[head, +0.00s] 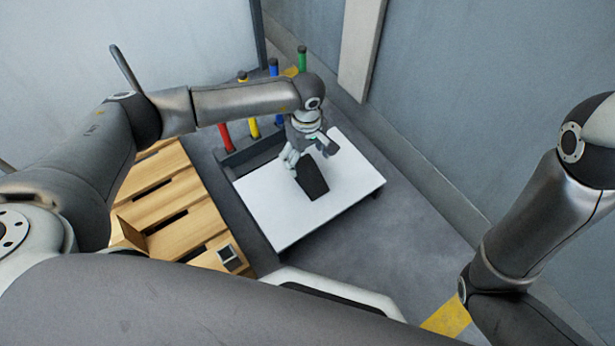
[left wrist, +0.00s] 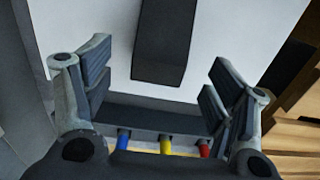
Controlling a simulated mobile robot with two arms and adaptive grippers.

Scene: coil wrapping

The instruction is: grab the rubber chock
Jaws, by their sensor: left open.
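The rubber chock (head: 312,178) is a black wedge-shaped block lying on the white tabletop (head: 345,190). In the left wrist view the chock (left wrist: 163,45) shows at the top centre, beyond the fingertips. My left gripper (head: 308,150) is above the table, close to the chock's far end, and hides part of it. In the left wrist view my left gripper (left wrist: 155,85) has its two padded fingers wide apart with nothing between them. The chock is apart from both fingers there. My right gripper is out of view; only part of that arm shows at the right.
A wooden pallet (head: 175,205) lies left of the table. Coloured posts, red (head: 225,135), yellow (head: 254,128), blue (head: 274,68) and green (head: 302,60), stand behind it. Grey walls close off the back and right. Open floor (head: 415,235) lies right of the table.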

